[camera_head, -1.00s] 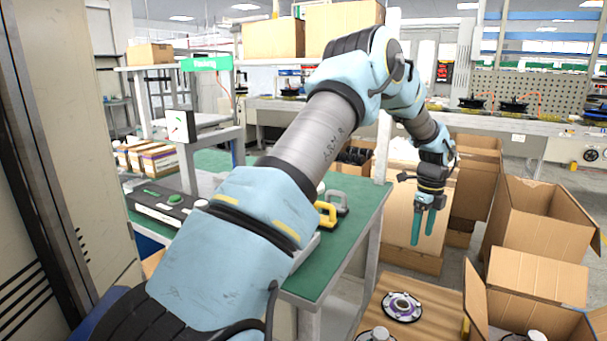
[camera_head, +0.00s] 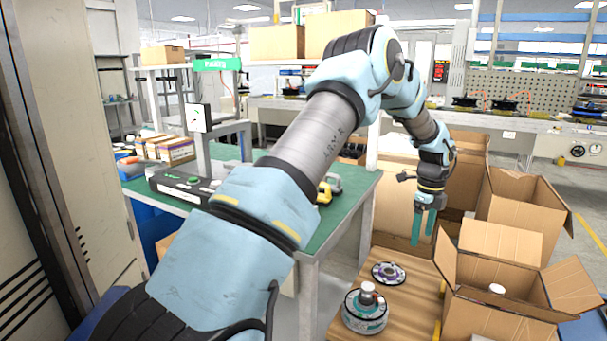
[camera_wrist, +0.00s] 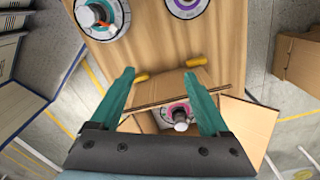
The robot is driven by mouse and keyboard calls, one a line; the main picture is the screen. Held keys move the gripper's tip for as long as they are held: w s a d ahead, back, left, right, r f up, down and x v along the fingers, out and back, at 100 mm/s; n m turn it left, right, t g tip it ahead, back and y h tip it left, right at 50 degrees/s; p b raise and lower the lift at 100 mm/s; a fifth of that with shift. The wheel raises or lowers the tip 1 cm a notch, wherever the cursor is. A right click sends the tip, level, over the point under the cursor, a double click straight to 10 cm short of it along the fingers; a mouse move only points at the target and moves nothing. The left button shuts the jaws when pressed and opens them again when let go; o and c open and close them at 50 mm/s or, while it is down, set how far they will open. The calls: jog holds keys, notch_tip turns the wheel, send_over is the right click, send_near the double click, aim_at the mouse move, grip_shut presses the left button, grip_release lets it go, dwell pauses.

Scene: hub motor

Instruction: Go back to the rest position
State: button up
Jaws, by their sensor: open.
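My gripper (camera_head: 423,227) has two teal fingers. It hangs fingers down above the far side of the wooden table (camera_head: 400,330), apart from everything below it. In the wrist view my gripper (camera_wrist: 165,98) is open, and nothing is held between its fingers. A hub motor (camera_head: 365,312) with a silver shaft stands on the table, and a flat disc part (camera_head: 389,273) lies behind it. Below the fingers, the wrist view shows another motor part (camera_wrist: 180,116) in an open carton. The upper part of my arm crosses the middle of the head view.
An open cardboard box (camera_head: 490,318) stands at the table's right, with more boxes (camera_head: 520,212) behind. A green-topped workbench (camera_head: 345,208) with a black tester (camera_head: 185,188) lies to the left. A tall cabinet (camera_head: 75,130) stands close at far left. Open floor shows at right.

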jog(key=s+a+r+n+t, duration=0.1)
jog(key=s+a+r+n, duration=0.15)
jog(key=a+n, duration=0.5)
jog(key=s+a+r+n, duration=0.2)
jog(key=a+r+n, duration=0.15)
jog(key=a, duration=0.75)
jog(key=s+a+r+n+t, duration=0.1)
jog(key=s+a+r+n, duration=0.1)
jog(key=a+n, duration=0.6)
jog(key=s+a+n, duration=0.8)
jog(key=s+a, duration=0.2)
jog(key=a, duration=0.2)
notch_tip(320, 180, down, 11)
jog(key=s+b, duration=0.2)
jog(key=b, duration=0.8)
notch_tip(320, 180, up, 15)
jog(key=p, duration=1.4)
jog(key=shift+p, duration=0.3)
jog(key=shift+a, duration=0.1)
